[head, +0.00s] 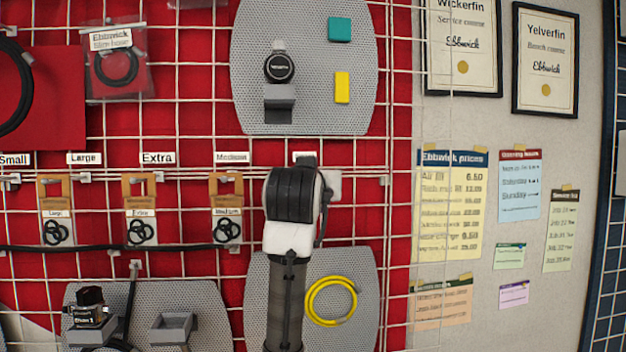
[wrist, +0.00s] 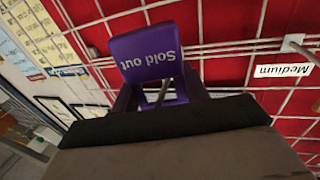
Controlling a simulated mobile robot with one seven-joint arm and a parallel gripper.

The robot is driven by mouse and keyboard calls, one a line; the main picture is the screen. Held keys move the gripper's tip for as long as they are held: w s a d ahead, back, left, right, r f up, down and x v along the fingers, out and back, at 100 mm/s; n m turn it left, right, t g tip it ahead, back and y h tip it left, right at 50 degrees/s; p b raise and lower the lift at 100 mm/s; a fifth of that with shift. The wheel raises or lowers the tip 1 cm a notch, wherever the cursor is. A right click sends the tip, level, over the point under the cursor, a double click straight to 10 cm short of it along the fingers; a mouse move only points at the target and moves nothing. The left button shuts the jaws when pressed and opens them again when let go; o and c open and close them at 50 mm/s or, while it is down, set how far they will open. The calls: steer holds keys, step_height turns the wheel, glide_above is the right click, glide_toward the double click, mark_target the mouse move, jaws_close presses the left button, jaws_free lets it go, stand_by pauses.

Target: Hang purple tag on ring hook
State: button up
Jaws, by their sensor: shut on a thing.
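The purple tag (wrist: 147,54), printed "Sold out", shows upside down in the wrist view in front of the red grid wall. My gripper (wrist: 161,104) is shut on its frame-like end. A thin grey hook rod (wrist: 163,92) shows in the tag's opening; I cannot tell whether it passes through. In the head view my arm hides the tag, the gripper's fingers and most of the hook spot right of the "Medium" label. The label there is almost covered, so I cannot read it.
To the left, brown cards with black rings hang on hooks, the nearest below the Medium label (head: 231,157). A yellow hose coil (head: 331,301) is on the grey panel at lower right. An upper grey panel (head: 350,115) holds a gauge and coloured blocks.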

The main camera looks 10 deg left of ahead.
stand_by(0.4)
steer(key=o, duration=1)
steer(key=shift+o, duration=0.2)
steer(key=s+d+b, duration=0.2)
steer(key=s+b, duration=0.3)
steer(key=s, duration=0.8)
steer(key=shift+s+b, duration=0.35)
